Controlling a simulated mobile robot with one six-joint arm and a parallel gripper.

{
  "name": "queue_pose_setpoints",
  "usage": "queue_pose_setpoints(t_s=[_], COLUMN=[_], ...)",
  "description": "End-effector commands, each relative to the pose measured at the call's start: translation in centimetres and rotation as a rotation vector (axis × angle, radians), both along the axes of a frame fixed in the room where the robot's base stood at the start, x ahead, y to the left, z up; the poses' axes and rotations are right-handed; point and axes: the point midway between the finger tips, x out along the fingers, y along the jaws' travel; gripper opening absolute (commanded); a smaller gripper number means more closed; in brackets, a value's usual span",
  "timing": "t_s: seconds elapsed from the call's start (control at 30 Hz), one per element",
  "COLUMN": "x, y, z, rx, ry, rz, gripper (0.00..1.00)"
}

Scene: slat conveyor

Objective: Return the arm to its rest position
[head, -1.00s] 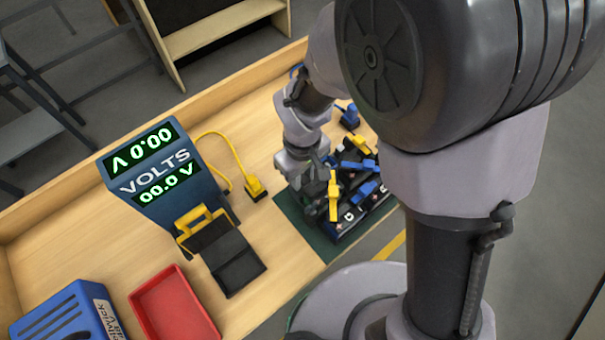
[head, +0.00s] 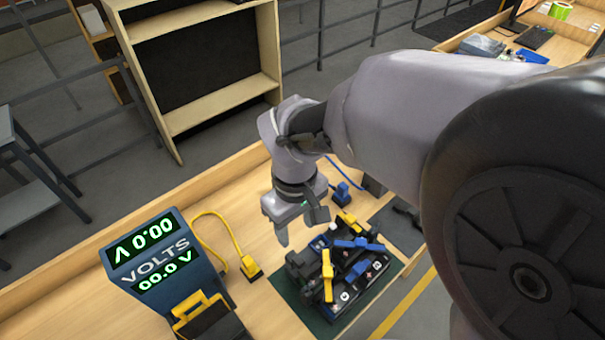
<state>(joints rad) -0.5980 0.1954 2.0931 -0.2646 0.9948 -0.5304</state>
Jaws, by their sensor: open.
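My arm reaches in from the right in the head view. My gripper (head: 298,225) hangs over the wooden bench, above and just behind the dark green mat. Its fingers point down, stand apart and hold nothing that I can see. Below and to its right, black battery-like blocks (head: 345,283) sit on the green mat (head: 310,318). A yellow clamp (head: 327,275) and a blue clamp (head: 358,244) lie on top of the blocks. The gripper looks clear of them.
A blue volt meter (head: 165,275) reading 00.0 stands left on the bench (head: 235,180). A yellow cable joins it to a yellow plug (head: 251,267). A blue plug (head: 341,193) stands behind the blocks. An empty wooden shelf (head: 205,60) stands beyond the bench.

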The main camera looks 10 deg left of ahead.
Motion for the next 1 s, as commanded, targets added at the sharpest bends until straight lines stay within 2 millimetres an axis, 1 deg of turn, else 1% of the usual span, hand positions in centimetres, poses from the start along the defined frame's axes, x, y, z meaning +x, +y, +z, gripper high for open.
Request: queue_pose_setpoints(t_s=[0.03, 0.1, 0.2, 0.57, 0.63, 0.67, 0.77, 0.8, 0.9, 1.0], x=[0.1, 0.1, 0.0, 0.0, 0.1, 0.1, -0.8, -1.6, -4.1, -6.2], y=[0.0, 0.0, 0.0, 0.0, -0.7, -1.5, -6.4, -8.6, -13.0, -15.5], z=[1.2, 2.1, 2.6, 2.6, 2.2, 1.9, -0.3, -1.4, -4.2, -6.4], rx=[0.001, 0.0, -0.001, -0.001, 0.014, 0.031, 0.132, 0.184, 0.306, 0.403], ry=[-0.002, -0.001, -0.001, 0.001, -0.012, -0.025, -0.102, -0.141, -0.227, -0.296], rz=[0.0, 0.002, 0.001, 0.0, -0.037, -0.085, -0.371, -0.514, -0.837, -1.069], gripper=[0.49, 0.49, 0.49, 0.49, 0.49, 0.49, 0.49, 0.49, 0.49, 0.49])
